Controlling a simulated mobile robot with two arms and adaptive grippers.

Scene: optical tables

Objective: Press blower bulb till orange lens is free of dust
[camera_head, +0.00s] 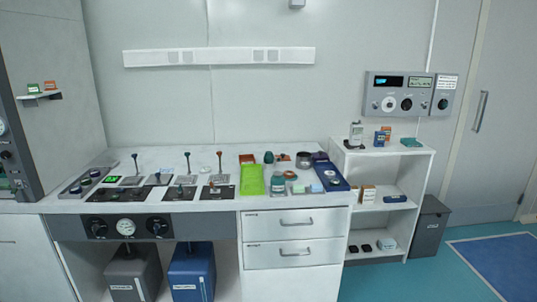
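Neither of my grippers shows in the head view. Small objects crowd the right part of the white bench (120,205). A small dark green rounded thing (268,157) stands near the back there; it may be the blower bulb, but it is too small to be sure. A small orange-red item (281,158) is beside it, and a reddish-brown round item (290,175) lies nearer the front. I cannot tell whether either is the orange lens. Any dust is too small to make out.
A lime green pouch (252,180), a dark ring-shaped thing (304,160) and a blue tray (323,168) are close by. Upright levers and black panels (160,194) fill the left. A white shelf unit (380,172) stands right, with a dark bin (428,228) and open floor beyond.

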